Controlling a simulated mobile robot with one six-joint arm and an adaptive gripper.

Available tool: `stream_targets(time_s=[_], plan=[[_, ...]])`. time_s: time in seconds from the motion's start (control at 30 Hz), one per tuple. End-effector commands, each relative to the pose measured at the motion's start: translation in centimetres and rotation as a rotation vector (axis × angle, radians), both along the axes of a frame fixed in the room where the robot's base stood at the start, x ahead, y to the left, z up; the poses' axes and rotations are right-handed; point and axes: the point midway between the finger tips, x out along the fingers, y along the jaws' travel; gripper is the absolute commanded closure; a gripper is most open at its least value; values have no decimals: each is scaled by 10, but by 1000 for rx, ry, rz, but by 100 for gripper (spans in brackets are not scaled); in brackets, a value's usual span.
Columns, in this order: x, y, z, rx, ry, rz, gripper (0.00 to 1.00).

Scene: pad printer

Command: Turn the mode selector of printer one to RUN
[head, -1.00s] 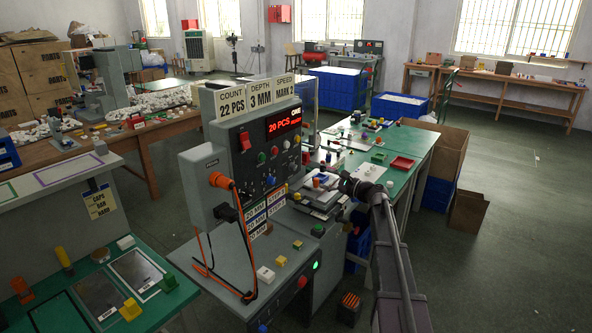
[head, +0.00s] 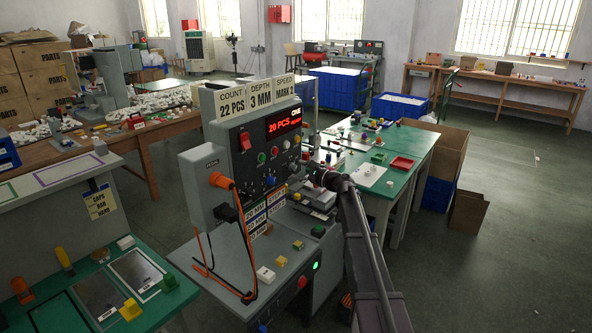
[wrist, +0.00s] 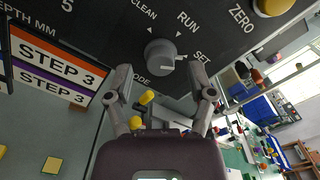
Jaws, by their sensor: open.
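The mode selector (wrist: 160,54) is a round dark grey knob on printer one's black panel in the wrist view. CLEAN, RUN and SET (wrist: 201,56) are printed around it, with MODE below. Its white pointer mark faces right, towards SET, not RUN (wrist: 187,22). My gripper (wrist: 159,73) is open, its fingers spread to the left and right of the knob's lower side; I see no contact. In the head view printer one (head: 255,150) stands in the middle, and my gripper (head: 316,177) is at the panel's right side. I cannot make out the selector there.
A yellow button (wrist: 272,5) by ZERO lies up and right of the selector. STEP 3 cards (wrist: 57,60) stand at the left. Orange and black cables (head: 237,215) hang at the printer's front. A green table (head: 400,150) with small parts stands behind my arm.

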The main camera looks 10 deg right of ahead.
Motion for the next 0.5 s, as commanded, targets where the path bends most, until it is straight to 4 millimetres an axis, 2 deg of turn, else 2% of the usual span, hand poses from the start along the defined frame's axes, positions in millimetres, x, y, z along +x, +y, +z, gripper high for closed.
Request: stream_targets(time_s=[0.2, 0.5], plan=[[11, 10, 0, 0, 0, 0, 29], [12, 11, 0, 0, 0, -1, 29]])
